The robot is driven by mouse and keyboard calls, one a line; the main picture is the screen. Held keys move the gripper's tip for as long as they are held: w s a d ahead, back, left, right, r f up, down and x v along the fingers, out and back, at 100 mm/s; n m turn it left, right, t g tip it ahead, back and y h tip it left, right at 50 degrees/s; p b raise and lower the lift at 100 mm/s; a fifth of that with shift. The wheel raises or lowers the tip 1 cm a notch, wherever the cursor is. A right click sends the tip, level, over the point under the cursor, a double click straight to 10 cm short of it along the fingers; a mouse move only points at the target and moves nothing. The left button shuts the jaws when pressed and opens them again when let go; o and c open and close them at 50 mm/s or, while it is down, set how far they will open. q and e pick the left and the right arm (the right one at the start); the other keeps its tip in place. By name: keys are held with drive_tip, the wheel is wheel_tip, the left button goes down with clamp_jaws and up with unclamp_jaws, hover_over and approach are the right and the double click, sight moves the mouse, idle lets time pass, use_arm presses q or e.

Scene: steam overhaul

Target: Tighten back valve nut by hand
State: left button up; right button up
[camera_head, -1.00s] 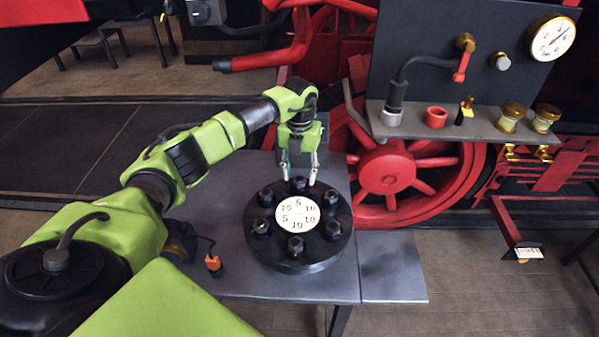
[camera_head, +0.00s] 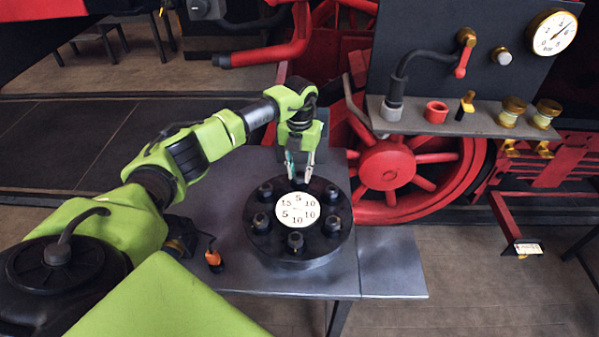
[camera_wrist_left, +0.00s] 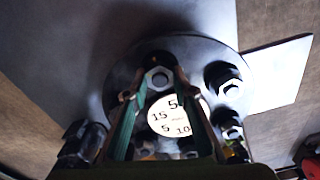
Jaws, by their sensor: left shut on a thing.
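The round black valve cover (camera_head: 300,258) lies on the grey table, with several nuts around its rim and a white numbered disc (camera_head: 297,209) in its middle. My left gripper (camera_head: 299,178) points down at the back of the cover, its fingers on either side of the back nut. In the left wrist view the back nut (camera_wrist_left: 158,79) shows between the tips of my left gripper (camera_wrist_left: 157,84), which is shut on it. In the head view the fingers mostly hide this nut. My right gripper is not in view.
The grey table (camera_head: 390,262) has free room right of the cover. An orange-tipped tool (camera_head: 213,259) stands left of it.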

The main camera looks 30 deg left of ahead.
use_arm(q)
drive_tip(key=m+b, duration=0.3)
drive_tip(key=m, duration=0.1)
drive_tip(key=shift+f+m, duration=0.1)
drive_tip(key=shift+m, duration=0.2)
drive_tip(key=shift+m+b, duration=1.2)
drive_tip(key=shift+m, duration=0.9)
drive_tip(key=shift+r, duration=0.2)
drive_tip(key=o, duration=1.1)
wheel_tip(320, 180, up, 12)
drive_tip(key=shift+f, duration=0.1)
